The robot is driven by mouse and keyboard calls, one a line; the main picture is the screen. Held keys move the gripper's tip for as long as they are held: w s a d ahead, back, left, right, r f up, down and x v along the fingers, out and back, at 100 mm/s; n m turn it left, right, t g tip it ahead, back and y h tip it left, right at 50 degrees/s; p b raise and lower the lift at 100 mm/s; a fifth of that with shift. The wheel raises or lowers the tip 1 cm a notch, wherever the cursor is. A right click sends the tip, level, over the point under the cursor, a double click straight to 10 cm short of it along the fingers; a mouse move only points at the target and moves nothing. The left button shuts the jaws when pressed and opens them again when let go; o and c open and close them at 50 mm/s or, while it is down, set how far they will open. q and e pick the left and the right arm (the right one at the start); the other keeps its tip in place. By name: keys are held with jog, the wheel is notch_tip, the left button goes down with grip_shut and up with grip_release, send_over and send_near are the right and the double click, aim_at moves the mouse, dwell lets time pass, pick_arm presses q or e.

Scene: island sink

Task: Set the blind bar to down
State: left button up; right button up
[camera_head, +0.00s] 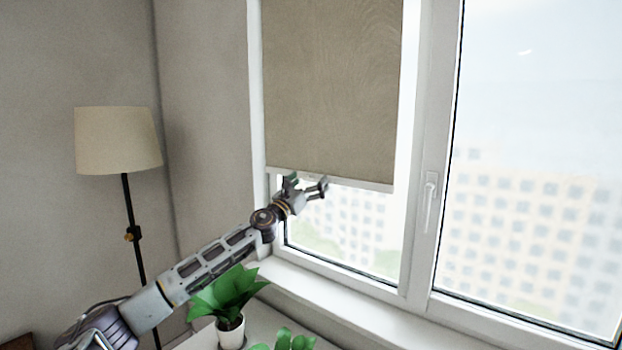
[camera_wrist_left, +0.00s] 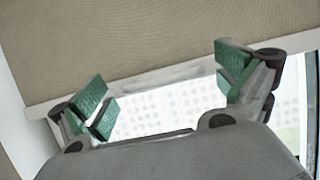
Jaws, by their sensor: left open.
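The blind (camera_head: 333,85) is a brown-beige fabric sheet over the upper part of the left window pane. Its pale bar (camera_head: 350,182) runs along its lower edge, with bare glass below it. My left gripper (camera_head: 306,184) is open at the bar, near its left part, with its fingers apart. In the left wrist view the open fingers (camera_wrist_left: 165,86) have green pads, and the bar (camera_wrist_left: 150,77) crosses behind and between them. Whether the fingers touch the bar I cannot tell. My right gripper is not in view.
A floor lamp (camera_head: 118,140) stands at the left. A potted plant (camera_head: 230,335) is below my left arm, with more leaves (camera_head: 284,341) beside it. The windowsill (camera_head: 330,296) looks clear. A window handle (camera_head: 429,200) is on the frame to the right.

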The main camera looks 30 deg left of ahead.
pick_arm(q)
jog(key=shift+w+r, duration=0.1)
jog(key=shift+w, duration=0.15)
jog(key=c, duration=1.4)
jog(key=shift+o, duration=0.2)
